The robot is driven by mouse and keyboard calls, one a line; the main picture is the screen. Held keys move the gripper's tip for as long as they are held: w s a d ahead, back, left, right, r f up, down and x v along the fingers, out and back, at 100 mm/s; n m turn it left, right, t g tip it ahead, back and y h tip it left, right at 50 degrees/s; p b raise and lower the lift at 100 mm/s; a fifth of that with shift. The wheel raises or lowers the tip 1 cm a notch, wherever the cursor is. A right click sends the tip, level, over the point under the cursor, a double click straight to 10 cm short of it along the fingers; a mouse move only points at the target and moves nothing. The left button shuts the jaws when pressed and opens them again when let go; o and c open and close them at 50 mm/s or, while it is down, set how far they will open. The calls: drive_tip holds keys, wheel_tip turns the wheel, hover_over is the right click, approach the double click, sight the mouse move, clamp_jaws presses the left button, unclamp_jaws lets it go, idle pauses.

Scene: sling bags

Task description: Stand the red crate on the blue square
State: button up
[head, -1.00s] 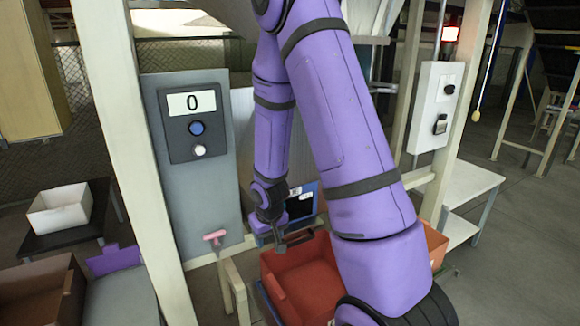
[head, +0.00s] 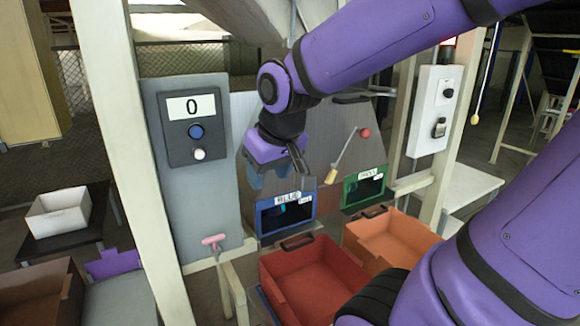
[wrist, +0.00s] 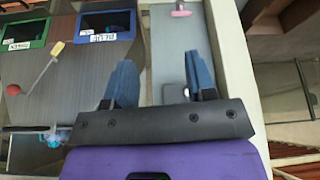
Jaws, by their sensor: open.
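The red crate (head: 312,278) stands upright in the lower middle of the head view, in front of a chute opening with a blue frame and a BLUE label (head: 288,199). It looks empty, and its dark handle is on the far side. A thin strip of blue (head: 264,303) shows at its left bottom edge; this may be part of the blue square, the rest hidden under the crate. My gripper (head: 278,172) is above and behind the crate, apart from it. In the wrist view its two blue fingers (wrist: 160,82) are spread with nothing between them. The crate is not clearly visible there.
An orange crate (head: 388,238) stands right beside the red one, before the green-framed opening (head: 363,188). A pink-handled lever (head: 214,241) is at the left. A panel (head: 192,125) reads 0. A white bin (head: 60,212) sits on a dark table farther left.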

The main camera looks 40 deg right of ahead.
drive_tip(key=s+a+r+n, duration=0.1)
drive_tip(key=s+r, duration=0.3)
drive_tip(key=s, duration=0.4)
drive_tip(key=shift+s+a+r+t+y, duration=0.25)
drive_tip(key=shift+a+r+t+y, duration=0.05)
drive_tip(key=shift+a, duration=0.5)
